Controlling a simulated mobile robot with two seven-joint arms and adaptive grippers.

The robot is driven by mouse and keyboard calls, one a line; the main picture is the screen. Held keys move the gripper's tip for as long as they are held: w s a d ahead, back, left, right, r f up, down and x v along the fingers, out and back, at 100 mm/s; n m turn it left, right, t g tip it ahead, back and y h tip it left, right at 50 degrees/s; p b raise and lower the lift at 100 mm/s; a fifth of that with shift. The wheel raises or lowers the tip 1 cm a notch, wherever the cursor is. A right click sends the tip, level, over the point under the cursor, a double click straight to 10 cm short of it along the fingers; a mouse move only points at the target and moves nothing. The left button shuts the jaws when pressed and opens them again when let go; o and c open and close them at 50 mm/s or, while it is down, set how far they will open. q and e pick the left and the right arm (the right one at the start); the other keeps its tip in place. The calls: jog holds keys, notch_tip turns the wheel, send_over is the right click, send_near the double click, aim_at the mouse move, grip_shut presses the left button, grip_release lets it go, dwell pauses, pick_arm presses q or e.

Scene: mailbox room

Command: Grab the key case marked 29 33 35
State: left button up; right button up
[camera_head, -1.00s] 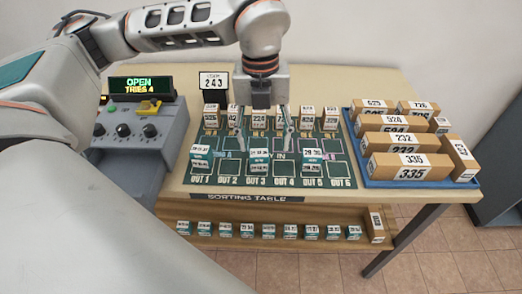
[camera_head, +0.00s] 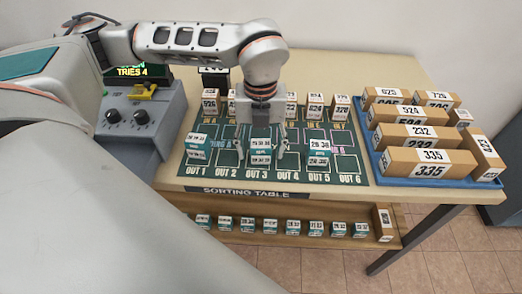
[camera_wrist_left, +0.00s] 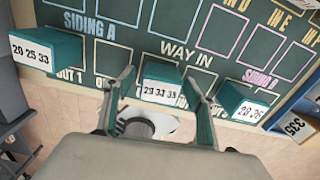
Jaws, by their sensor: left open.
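The teal key case with a white label, 29 33 35 in the left wrist view (camera_wrist_left: 161,91), stands on the green sorting mat near the front middle. It also shows in the head view (camera_head: 260,152). My left gripper (camera_head: 261,146) is open, pointing down, with one finger on each side of this case. In the left wrist view the two fingers (camera_wrist_left: 159,84) flank it, with gaps visible. Another teal case, 20 25 33 (camera_wrist_left: 46,52), is to the left, and a third (camera_wrist_left: 243,103) is to the right, its label partly readable. My right gripper is not in view.
Several brown boxes stand in a row behind, including one at the left (camera_head: 211,105). A blue tray (camera_head: 378,168) of numbered parcels is at the right. A grey console (camera_head: 143,125) stands at the left. Several more cases line the lower shelf (camera_head: 225,236).

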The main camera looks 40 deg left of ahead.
pick_arm(q)
jog(key=shift+f, duration=0.2)
jog(key=c, duration=1.3)
jog(key=shift+r, duration=0.15)
